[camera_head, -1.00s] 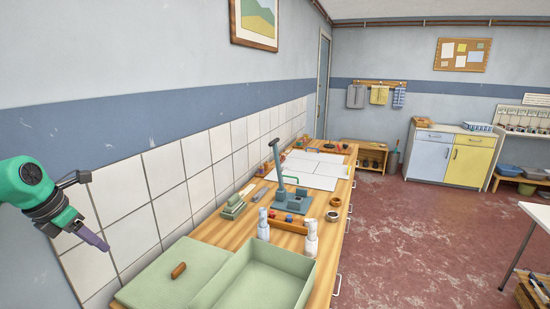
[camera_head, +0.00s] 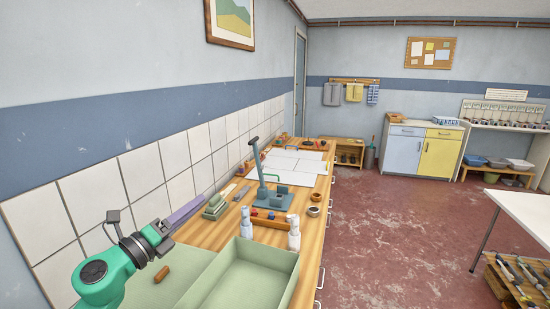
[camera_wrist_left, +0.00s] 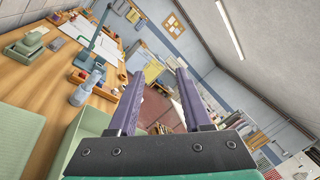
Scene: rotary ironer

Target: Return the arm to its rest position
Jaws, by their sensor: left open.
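My left gripper (camera_head: 187,211) is green and dark grey with purple fingers, raised at the left of the head view over the near end of the wooden counter. In the left wrist view its two purple fingers (camera_wrist_left: 158,100) stand apart with nothing between them. The gripper is open and empty. My right gripper does not show in either view.
The counter (camera_head: 230,228) holds an open green bin (camera_head: 287,262), white bottles (camera_head: 294,235) and a grey-blue press with an upright lever (camera_head: 259,165). A tiled wall is close at left. A white table (camera_head: 527,214) stands at right, with open floor between.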

